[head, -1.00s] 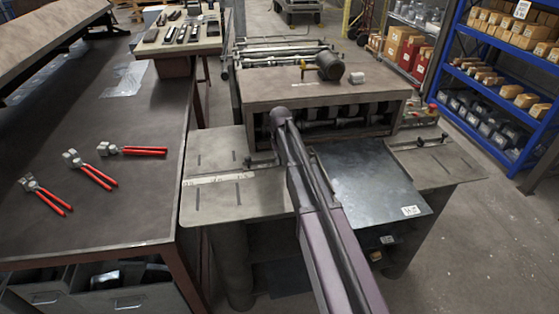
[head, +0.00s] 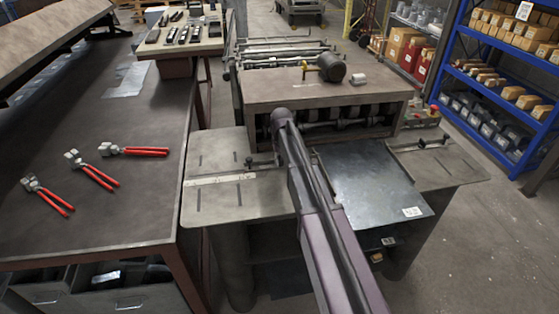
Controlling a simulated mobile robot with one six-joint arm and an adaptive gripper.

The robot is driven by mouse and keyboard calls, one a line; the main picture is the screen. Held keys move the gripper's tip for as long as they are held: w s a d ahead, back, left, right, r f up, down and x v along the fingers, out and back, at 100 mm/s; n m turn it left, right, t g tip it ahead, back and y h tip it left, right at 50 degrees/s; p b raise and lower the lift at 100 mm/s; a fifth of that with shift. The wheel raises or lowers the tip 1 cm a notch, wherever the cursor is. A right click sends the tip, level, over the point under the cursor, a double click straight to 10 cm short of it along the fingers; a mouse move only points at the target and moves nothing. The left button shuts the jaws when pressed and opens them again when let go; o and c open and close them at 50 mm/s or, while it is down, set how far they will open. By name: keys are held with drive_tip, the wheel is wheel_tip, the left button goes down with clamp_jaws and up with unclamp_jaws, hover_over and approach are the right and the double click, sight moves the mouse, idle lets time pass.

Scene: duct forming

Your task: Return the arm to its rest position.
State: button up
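My arm reaches forward from the bottom of the head view over the front of the forming machine (head: 225,205). Its far visible end is a dark joint in front of the machine's roller opening. My gripper does not show, so I cannot see whether it is open or holds anything. A dark sheet of metal (head: 365,180) with a small white label lies on the machine's front table, to the right of my arm.
A workbench (head: 110,215) at left holds several red-handled pliers (head: 135,151). A small table (head: 190,45) with tools stands behind it. A blue shelf (head: 490,75) with boxes stands at right. The floor (head: 470,260) at right is clear.

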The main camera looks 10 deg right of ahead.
drive_tip(key=s, duration=2.7)
drive_tip(key=shift+s, duration=0.4)
drive_tip(key=shift+s, duration=0.1)
